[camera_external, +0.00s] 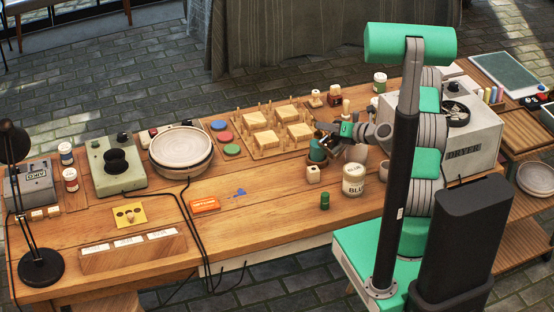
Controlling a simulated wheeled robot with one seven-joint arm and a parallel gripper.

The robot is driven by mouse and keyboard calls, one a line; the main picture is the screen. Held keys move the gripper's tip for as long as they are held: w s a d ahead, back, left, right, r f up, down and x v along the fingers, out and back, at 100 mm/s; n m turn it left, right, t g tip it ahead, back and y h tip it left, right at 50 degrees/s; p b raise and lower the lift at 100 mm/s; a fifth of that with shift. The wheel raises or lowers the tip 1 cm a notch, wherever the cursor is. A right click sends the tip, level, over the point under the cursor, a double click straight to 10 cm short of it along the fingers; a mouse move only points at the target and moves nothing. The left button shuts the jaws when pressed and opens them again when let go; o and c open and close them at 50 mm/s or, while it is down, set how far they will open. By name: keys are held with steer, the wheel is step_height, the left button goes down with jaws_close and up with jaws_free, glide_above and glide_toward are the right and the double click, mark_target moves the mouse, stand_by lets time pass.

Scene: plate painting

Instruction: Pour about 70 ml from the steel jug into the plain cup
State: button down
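My gripper (327,131) is low over the right half of the workbench, pointing left. A dark green and brown pot (317,153) is directly below its fingertips; I cannot tell whether they touch. The fingers are too small and dark to show whether they are open or shut. A pale grey vessel (357,153) stands behind my wrist, partly hidden; it may be the steel jug, but I cannot tell. A small whitish vessel (384,171), partly hidden by my arm, may be the plain cup. No liquid is visible.
A tin lettered BLU (353,180), a small cream block or jar (313,174) and a green jar (325,201) stand close in front. A pegged wooden board (270,133) lies left, and a grey machine (470,140) stands right. The front middle of the bench is mostly clear.

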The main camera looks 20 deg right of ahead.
steer(key=shift+w+d+r+m+p, duration=0.15)
steer(key=shift+d+r+m+p, duration=0.25)
steer(key=shift+r+m+p, duration=0.25)
steer(key=shift+d+r, duration=0.15)
steer(key=shift+r, duration=0.05)
steer(key=shift+w+d+r+y, duration=0.1)
steer(key=shift+d+y, duration=0.15)
steer(key=shift+y, duration=0.05)
steer(key=shift+w+d+r+m+p, duration=0.2)
steer(key=shift+d+m, duration=0.1)
steer(key=shift+d, duration=0.1)
steer(key=shift+w+d+r+m+p, duration=0.1)
steer(key=shift+d+r+m, duration=0.15)
steer(key=shift+d, duration=0.1)
stand_by(0.9)
steer(key=shift+d+r+m+y, duration=0.25)
steer(key=shift+d+m+y, duration=0.1)
steer(key=shift+m+y, duration=0.05)
stand_by(0.9)
